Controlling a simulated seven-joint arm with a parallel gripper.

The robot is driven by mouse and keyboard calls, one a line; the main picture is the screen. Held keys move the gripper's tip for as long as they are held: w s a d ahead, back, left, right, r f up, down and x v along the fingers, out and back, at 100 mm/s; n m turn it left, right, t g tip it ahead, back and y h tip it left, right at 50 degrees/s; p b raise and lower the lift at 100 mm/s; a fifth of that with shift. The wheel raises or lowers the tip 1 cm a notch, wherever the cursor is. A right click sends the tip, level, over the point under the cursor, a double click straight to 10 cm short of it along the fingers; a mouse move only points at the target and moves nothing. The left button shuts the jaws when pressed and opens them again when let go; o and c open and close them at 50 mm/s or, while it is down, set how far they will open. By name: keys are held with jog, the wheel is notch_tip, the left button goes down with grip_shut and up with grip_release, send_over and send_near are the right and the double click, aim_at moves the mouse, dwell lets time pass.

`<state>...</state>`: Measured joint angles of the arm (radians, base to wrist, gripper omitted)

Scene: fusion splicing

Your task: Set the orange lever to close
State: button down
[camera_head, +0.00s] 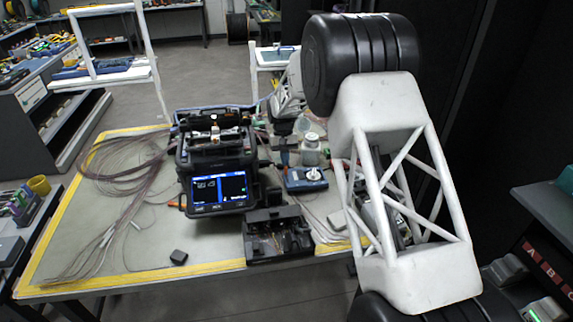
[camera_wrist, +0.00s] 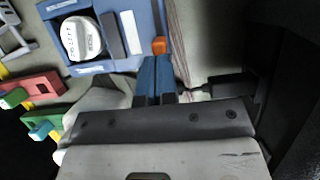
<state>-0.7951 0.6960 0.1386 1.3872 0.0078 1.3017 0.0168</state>
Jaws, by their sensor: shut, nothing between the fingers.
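The orange lever (camera_wrist: 159,45) shows in the wrist view as a small orange block at the lower right edge of a blue device (camera_wrist: 143,20). The device has a round white knob (camera_wrist: 82,38). In the head view the blue device (camera_head: 297,183) lies on the table right of the splicer; I cannot make out the lever's setting there. My gripper (camera_wrist: 156,62) is shut and empty, its blue fingers side by side. The fingertips appear just below the lever in the wrist view; I cannot tell if they touch it.
The black fusion splicer (camera_head: 215,160) with a lit screen stands left of the device. A black open tray (camera_head: 277,236) sits at the table's front edge. Loose fibre cables (camera_head: 115,165) cover the left side. Red and green parts (camera_wrist: 35,88) lie left in the wrist view.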

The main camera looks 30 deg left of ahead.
jog(key=v, duration=0.9)
jog(key=shift+r, duration=0.45)
